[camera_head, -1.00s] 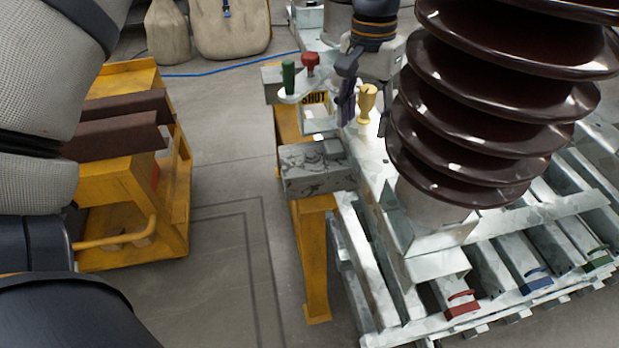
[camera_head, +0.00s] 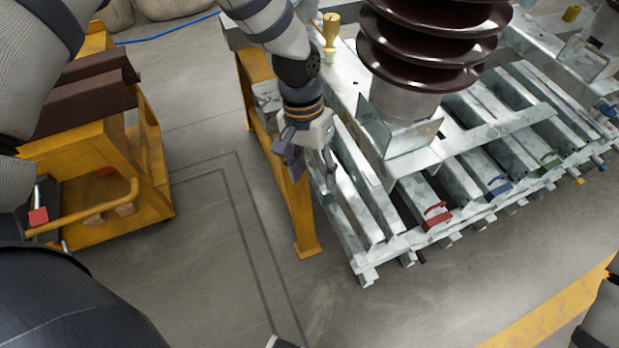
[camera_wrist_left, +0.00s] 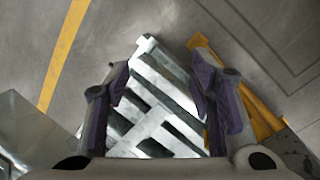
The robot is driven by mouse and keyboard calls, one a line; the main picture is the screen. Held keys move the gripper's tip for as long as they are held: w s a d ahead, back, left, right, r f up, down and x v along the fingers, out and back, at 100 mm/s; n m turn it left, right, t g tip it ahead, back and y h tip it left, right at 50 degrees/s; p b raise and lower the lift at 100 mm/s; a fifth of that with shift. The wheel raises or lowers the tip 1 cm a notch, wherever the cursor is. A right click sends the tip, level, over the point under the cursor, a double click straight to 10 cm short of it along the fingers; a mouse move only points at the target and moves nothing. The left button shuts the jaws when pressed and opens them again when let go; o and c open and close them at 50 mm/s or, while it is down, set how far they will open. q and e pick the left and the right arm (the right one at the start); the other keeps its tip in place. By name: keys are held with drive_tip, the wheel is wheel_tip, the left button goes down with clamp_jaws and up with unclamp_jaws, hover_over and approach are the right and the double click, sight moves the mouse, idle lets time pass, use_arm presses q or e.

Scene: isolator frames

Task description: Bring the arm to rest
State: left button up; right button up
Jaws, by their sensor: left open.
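My left gripper (camera_head: 308,165) hangs from the arm at the upper middle of the head view, pointing down by the left end of the grey metal frame (camera_head: 382,258). In the left wrist view its two purple-grey fingers (camera_wrist_left: 160,85) stand wide apart with nothing between them. The metal frame (camera_wrist_left: 147,44) and the yellow stand show below and beyond the fingers. I cannot tell whether the gripper touches the frame. My right gripper does not show.
A brown ribbed insulator (camera_head: 425,45) rises from the frame. A yellow-topped handle (camera_head: 331,30) stands behind my arm. A yellow stand leg (camera_head: 303,215) is beside the gripper. A yellow cart (camera_head: 150,165) stands at the left. Floor between cart and frame is clear.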

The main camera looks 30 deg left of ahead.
use_arm(q)
drive_tip(key=shift+s+f, duration=0.5)
drive_tip(key=shift+s, duration=0.15)
drive_tip(key=s+f, duration=0.7)
drive_tip(key=s, duration=0.5)
drive_tip(key=s+a+y, duration=0.1)
drive_tip(key=s+a, duration=0.2)
drive_tip(key=s, duration=0.6)
drive_tip(key=s+a+n+g+y+p, duration=0.1)
drive_tip(key=s+a, duration=0.2)
drive_tip(key=s, duration=0.6)
drive_tip(key=shift+s+a, duration=0.3)
drive_tip(key=shift+s, duration=0.1)
